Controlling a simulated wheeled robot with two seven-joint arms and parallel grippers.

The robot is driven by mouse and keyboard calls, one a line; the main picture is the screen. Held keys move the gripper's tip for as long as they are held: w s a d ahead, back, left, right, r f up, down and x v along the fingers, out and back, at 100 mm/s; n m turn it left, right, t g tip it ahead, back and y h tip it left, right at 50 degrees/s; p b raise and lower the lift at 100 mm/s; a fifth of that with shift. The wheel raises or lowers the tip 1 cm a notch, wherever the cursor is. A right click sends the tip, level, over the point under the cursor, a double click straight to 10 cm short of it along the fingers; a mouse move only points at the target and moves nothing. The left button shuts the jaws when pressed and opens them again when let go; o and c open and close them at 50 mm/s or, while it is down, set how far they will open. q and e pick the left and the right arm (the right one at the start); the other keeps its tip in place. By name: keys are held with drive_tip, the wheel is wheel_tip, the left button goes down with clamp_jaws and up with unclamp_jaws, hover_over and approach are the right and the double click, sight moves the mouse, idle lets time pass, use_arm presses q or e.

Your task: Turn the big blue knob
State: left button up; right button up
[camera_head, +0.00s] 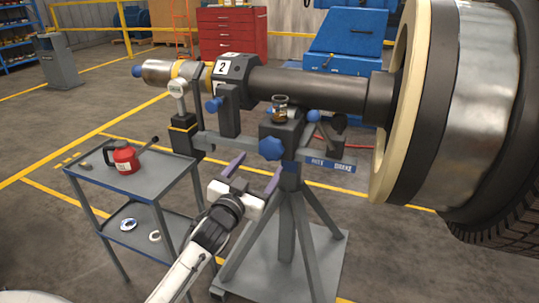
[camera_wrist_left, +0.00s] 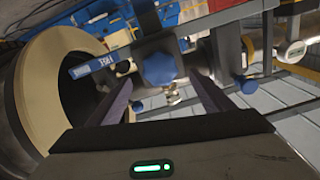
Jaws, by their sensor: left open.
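The big blue knob (camera_head: 271,148) is star-shaped and sits on the front of the rotor stand's grey head (camera_head: 287,130). In the left wrist view the knob (camera_wrist_left: 159,68) is near the middle, beyond the fingertips. My left gripper (camera_head: 256,164) is open and empty, its two purple-grey fingers pointing up toward the knob from below and in front. In the left wrist view the left gripper (camera_wrist_left: 165,92) has one finger on each side of the knob's line. The fingers appear apart from the knob. My right gripper is not in view.
A dark rotor shaft (camera_head: 310,88) with a large wheel-like rotor (camera_head: 435,100) lies across the stand. A small jar (camera_head: 280,108) stands on the head. A grey cart (camera_head: 150,181) with a red jug (camera_head: 123,158) is at left. Smaller blue knobs (camera_head: 213,104) are nearby.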

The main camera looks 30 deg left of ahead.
sight(269, 152)
use_arm(q)
drive_tip(key=x, duration=0.8)
drive_tip(key=shift+w, duration=0.15)
drive_tip(key=c, duration=1.1)
drive_tip(key=shift+o, duration=0.2)
